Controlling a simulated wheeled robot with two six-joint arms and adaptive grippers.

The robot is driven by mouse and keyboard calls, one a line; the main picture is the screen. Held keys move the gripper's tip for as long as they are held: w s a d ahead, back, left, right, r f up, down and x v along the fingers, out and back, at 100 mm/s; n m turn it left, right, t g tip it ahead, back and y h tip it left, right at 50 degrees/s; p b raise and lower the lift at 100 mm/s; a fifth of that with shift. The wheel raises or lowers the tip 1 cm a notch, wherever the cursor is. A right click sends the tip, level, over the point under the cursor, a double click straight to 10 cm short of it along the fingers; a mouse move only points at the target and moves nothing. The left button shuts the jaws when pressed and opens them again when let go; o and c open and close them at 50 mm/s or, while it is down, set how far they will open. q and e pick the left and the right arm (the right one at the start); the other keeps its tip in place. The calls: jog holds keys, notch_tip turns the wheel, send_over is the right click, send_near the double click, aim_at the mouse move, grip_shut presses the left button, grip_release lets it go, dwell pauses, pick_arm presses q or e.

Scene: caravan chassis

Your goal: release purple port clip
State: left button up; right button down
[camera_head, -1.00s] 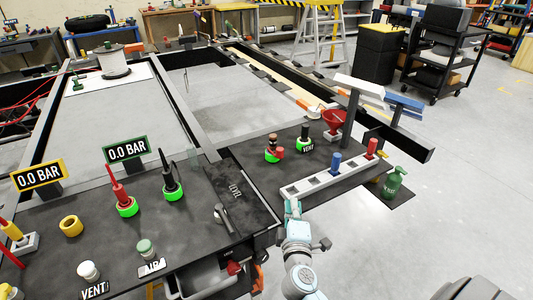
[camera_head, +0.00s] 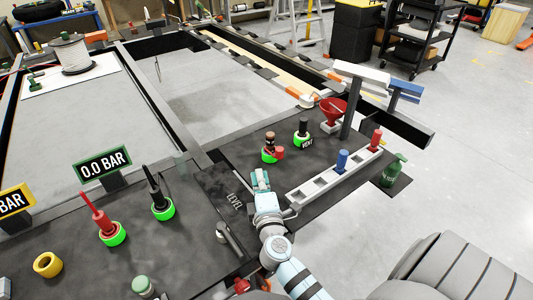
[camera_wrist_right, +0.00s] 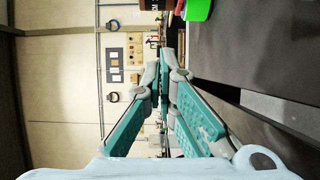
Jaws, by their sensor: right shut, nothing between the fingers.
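No purple clip can be made out in either view. My right gripper (camera_head: 261,181) is shut and empty, over the black deck between the LEVEL label (camera_head: 234,201) and the socket rail (camera_head: 325,180). In the right wrist view its teal fingers (camera_wrist_right: 166,58) meet at the tips. Just beyond it in the head view stands a port with a green ring (camera_head: 268,156), carrying a brown-topped plug and a red part. A black VENT plug (camera_head: 303,128) stands in another green ring behind it. A green ring edge (camera_wrist_right: 198,9) shows at the top of the wrist view. My left gripper is out of view.
The rail holds a blue plug (camera_head: 341,160) and a red plug (camera_head: 376,140). Red (camera_head: 112,234) and black (camera_head: 162,207) plugs stand left, before a 0.0 BAR sign (camera_head: 103,164).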

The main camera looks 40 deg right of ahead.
jog(key=x, duration=0.9)
jog(key=shift+w+f+b, duration=0.1)
jog(key=shift+w+b, duration=0.1)
jog(key=shift+b, duration=0.15)
jog(key=d, duration=0.1)
jog(key=s+d+p, duration=0.1)
jog(key=shift+s+d, duration=0.15)
jog(key=shift+d, duration=0.15)
jog(key=shift+s+d, duration=0.3)
jog(key=shift+s, duration=0.15)
jog(key=shift+w, duration=0.1)
jog(key=shift+a, duration=0.15)
